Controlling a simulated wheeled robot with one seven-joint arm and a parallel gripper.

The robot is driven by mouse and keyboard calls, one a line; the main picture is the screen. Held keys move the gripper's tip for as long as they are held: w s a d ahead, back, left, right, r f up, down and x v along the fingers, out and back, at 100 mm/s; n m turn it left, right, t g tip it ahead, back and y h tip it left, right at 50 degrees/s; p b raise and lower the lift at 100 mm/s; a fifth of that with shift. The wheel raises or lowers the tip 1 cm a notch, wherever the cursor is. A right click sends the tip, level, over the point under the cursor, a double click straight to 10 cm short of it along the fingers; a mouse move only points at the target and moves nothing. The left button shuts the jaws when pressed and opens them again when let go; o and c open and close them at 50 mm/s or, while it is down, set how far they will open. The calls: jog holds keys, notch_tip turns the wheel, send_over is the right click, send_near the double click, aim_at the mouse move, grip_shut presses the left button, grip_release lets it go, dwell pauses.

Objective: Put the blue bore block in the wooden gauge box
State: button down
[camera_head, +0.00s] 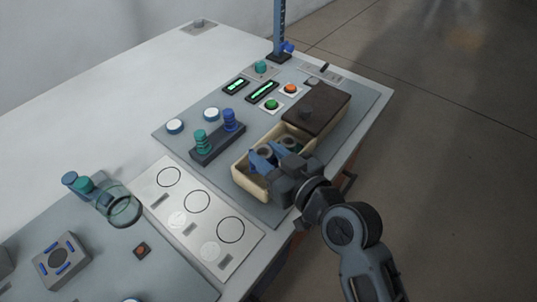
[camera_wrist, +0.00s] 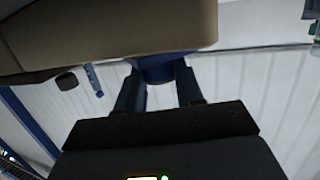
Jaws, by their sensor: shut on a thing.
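The wooden gauge box (camera_head: 241,184) stands open near the bench's right edge, with its dark brown lid (camera_head: 325,110) covering the far part. My gripper (camera_head: 266,156) is over the open near part, its fingers reaching down at the box. In the wrist view my gripper (camera_wrist: 158,84) is shut on the blue bore block (camera_wrist: 158,70), of which only a dark blue part shows between the fingers. The box's pale side (camera_wrist: 110,30) fills the top of that view. In the head view the fingers and wrist largely hide the held block, so I cannot tell whether it touches the box floor.
A dark rack (camera_head: 218,149) with teal and blue spools stands left of the box. Green (camera_head: 271,104) and orange (camera_head: 290,89) buttons lie behind it.

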jog(key=shift+f, duration=0.1)
jog(key=c, duration=0.7)
grip_release()
jog(key=shift+r+p, duration=0.7)
jog(key=shift+p, duration=0.05)
jog(key=shift+b+v, duration=1.25)
jog(key=shift+v, duration=4.75)
jog(key=shift+f, duration=0.15)
